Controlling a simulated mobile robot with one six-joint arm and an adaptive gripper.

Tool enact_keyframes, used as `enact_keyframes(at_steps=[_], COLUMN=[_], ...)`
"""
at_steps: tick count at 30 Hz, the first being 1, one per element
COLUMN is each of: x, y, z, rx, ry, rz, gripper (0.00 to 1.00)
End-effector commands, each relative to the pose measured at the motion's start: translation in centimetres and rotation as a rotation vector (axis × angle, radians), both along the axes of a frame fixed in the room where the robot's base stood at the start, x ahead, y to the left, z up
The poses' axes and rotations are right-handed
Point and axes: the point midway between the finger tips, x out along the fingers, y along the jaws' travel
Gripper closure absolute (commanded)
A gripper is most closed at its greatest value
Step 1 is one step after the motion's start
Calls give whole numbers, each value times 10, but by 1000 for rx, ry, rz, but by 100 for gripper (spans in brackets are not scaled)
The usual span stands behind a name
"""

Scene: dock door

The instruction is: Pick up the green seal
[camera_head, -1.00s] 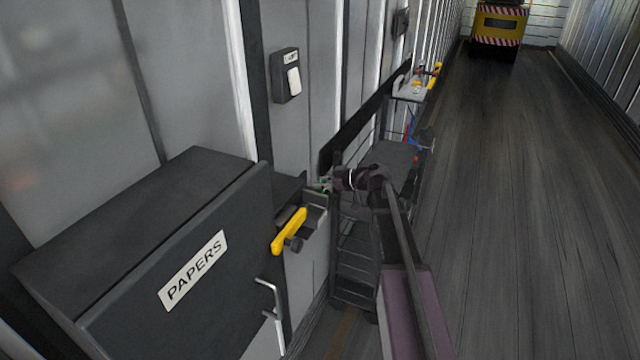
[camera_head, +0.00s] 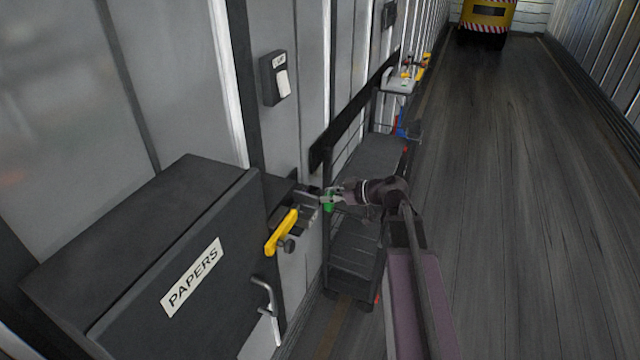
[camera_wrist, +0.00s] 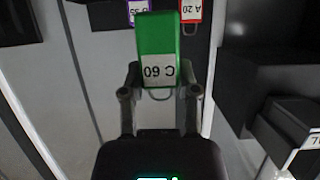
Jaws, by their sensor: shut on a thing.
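The green seal (camera_wrist: 158,40) carries a label "C 60" and sits between the two fingertips of my gripper (camera_wrist: 158,88) in the wrist view. My gripper is shut on it. In the head view the green seal (camera_head: 328,200) shows as a small green patch at the tip of my gripper (camera_head: 334,197), just right of the grey shelf bracket on the wall. Part of the seal is hidden by the fingers there.
A purple seal (camera_wrist: 138,10) and a red seal "A 20" (camera_wrist: 191,10) show at the top of the wrist view. A dark PAPERS cabinet (camera_head: 140,240) and a yellow handle (camera_head: 282,232) are at left. A dark cart (camera_head: 355,250) stands below my gripper. The floor (camera_head: 500,200) at right is clear.

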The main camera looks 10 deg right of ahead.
Motion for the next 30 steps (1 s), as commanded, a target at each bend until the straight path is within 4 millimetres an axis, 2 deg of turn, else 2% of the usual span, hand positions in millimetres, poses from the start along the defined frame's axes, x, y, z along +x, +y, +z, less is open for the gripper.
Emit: enact_keyframes(at_steps=[1, 3, 9, 30], x=[-9, -16, -26, -27], y=[0, -2, -4, -5], z=[1, 2, 3, 3], rx=[0, 0, -1, -1], ry=[0, 0, -1, -1], rz=[0, 0, -1, 0], gripper=[92, 92, 92, 92])
